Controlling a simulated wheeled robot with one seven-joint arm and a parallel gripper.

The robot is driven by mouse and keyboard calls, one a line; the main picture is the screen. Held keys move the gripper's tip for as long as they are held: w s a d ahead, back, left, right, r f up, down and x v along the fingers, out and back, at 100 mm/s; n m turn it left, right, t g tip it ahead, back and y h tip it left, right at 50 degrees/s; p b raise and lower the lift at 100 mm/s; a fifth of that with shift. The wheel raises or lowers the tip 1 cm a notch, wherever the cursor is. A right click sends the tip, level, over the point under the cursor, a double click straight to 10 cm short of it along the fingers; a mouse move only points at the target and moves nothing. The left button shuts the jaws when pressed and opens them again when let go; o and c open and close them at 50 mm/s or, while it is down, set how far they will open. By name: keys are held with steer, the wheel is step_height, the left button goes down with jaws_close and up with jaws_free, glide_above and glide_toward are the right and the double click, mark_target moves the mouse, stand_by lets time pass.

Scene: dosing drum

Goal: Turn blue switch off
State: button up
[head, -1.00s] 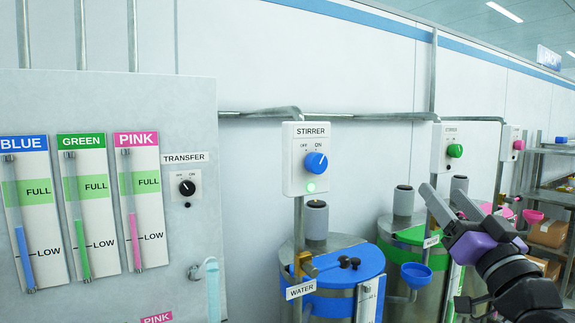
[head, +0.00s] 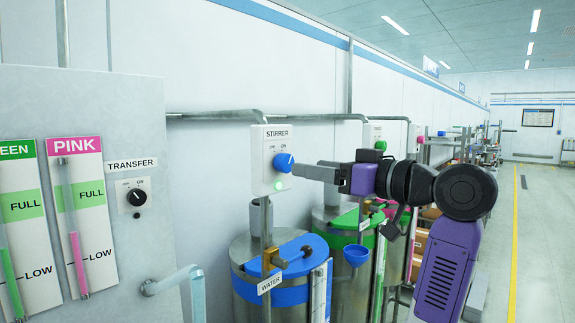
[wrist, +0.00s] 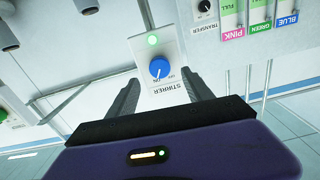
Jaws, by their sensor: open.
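The blue switch (head: 284,162) is a round knob with a white pointer on a white STIRRER box (head: 270,183). In the head view its pointer looks turned to the ON side, and a green light (head: 278,184) glows below it. My gripper (head: 296,170) is just right of the knob, its fingers pointing at it. In the wrist view the blue knob (wrist: 159,68) lies between the two spread fingers of my gripper (wrist: 160,88), with a gap on each side. The jaws are open and hold nothing. Whether a fingertip touches the knob cannot be told.
A grey panel (head: 95,110) with level gauges and a black TRANSFER knob (head: 137,197) stands to the left. A blue-lidded WATER drum (head: 257,290) stands below the switch. A green switch (head: 380,146) is farther along the wall. The aisle at right is clear.

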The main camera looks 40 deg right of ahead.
mark_target(288, 164)
steer(key=w+p, duration=0.1)
steer(key=w, duration=0.5)
steer(key=shift+w+a, duration=0.1)
steer(key=shift+w, duration=0.3)
steer(key=shift+c, duration=0.3)
jaws_close()
steer(key=n+b, duration=0.2)
steer(key=n, duration=0.1)
steer(key=shift+f+n, duration=0.15)
steer(key=shift+n, duration=0.15)
steer(key=n+b, duration=0.1)
steer(key=n, duration=0.1)
steer(key=shift+n, duration=0.4)
steer(key=n+b, duration=0.3)
steer(key=n, duration=0.2)
steer(key=shift+n, duration=0.4)
